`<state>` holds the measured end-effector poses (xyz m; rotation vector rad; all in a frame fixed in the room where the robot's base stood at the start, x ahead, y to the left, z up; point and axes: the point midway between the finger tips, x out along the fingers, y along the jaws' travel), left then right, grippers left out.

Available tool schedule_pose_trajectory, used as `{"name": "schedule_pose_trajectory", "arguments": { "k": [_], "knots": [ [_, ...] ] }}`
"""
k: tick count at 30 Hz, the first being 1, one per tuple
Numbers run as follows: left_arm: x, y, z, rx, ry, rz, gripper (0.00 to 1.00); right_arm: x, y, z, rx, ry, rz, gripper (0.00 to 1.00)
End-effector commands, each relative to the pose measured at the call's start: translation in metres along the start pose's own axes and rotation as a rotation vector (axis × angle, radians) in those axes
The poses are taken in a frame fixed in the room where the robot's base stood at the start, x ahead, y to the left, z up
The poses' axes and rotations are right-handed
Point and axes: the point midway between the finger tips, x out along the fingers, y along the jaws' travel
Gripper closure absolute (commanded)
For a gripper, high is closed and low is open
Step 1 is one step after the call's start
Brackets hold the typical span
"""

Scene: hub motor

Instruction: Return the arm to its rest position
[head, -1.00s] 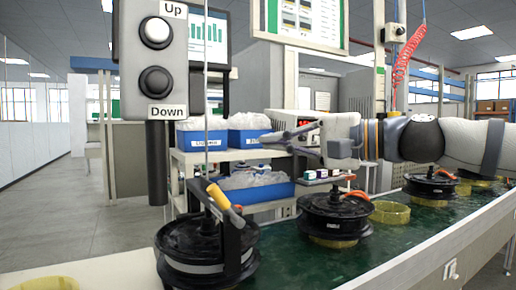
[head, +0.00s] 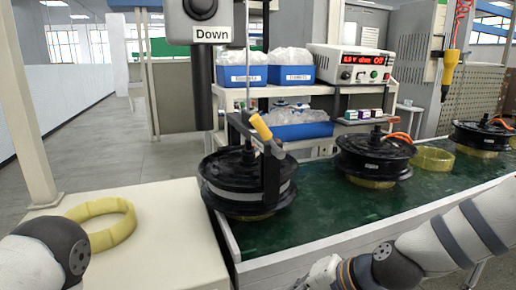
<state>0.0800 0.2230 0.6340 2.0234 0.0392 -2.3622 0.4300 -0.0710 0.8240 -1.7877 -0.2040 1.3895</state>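My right arm (head: 440,245) reaches in from the right and lies low along the bottom right of the head view, in front of the conveyor. The base of my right gripper (head: 322,275) shows at the bottom edge. Its fingers are cut off or too small to make out, so its opening cannot be told. Part of my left arm (head: 55,250) shows at the bottom left corner. My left gripper is outside the picture.
Black hub motors (head: 250,180) stand on the green conveyor (head: 320,210), the nearest under a metal bracket with a yellow handle (head: 260,126). A yellow ring (head: 104,236) lies on the pale table (head: 170,215). A Down button box (head: 202,22) hangs above. Shelves with blue bins (head: 286,75) stand behind.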

Motion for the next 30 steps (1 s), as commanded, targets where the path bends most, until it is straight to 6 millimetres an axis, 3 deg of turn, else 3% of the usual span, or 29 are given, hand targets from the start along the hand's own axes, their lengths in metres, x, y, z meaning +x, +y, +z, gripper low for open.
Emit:
{"name": "schedule_pose_trajectory", "arguments": {
  "k": [1, 5, 6, 9, 12, 15, 18, 30],
  "knots": [
    [0.000, 0.000, 0.000, 0.000, 0.001, 0.000, 1.00, 0.015, 0.043, 0.027, -0.019, -0.034, 0.091, 1.00],
    [0.000, 0.000, 0.000, 0.000, 0.001, 0.000, 1.00, 0.025, 0.153, 0.096, -0.095, -0.113, 0.318, 1.00],
    [0.000, 0.000, 0.000, 0.000, 0.001, 0.000, 1.00, 0.020, 0.186, 0.118, -0.126, -0.142, 0.387, 1.00],
    [0.000, 0.000, 0.000, 0.000, 0.001, 0.000, 1.00, -0.006, 0.259, 0.168, -0.215, -0.221, 0.546, 1.00],
    [0.000, 0.000, 0.000, 0.000, 0.001, 0.000, 1.00, -0.041, 0.310, 0.203, -0.303, -0.293, 0.669, 1.00],
    [0.000, 0.000, 0.000, 0.000, 0.001, 0.000, 1.00, -0.069, 0.339, 0.222, -0.371, -0.343, 0.743, 1.00],
    [-0.001, 0.000, 0.000, 0.000, 0.001, 0.000, 1.00, -0.082, 0.349, 0.229, -0.403, -0.363, 0.773, 1.00],
    [0.000, 0.000, 0.000, 0.000, 0.001, 0.000, 1.00, -0.082, 0.350, 0.229, -0.404, -0.362, 0.774, 1.00]
  ]
}}
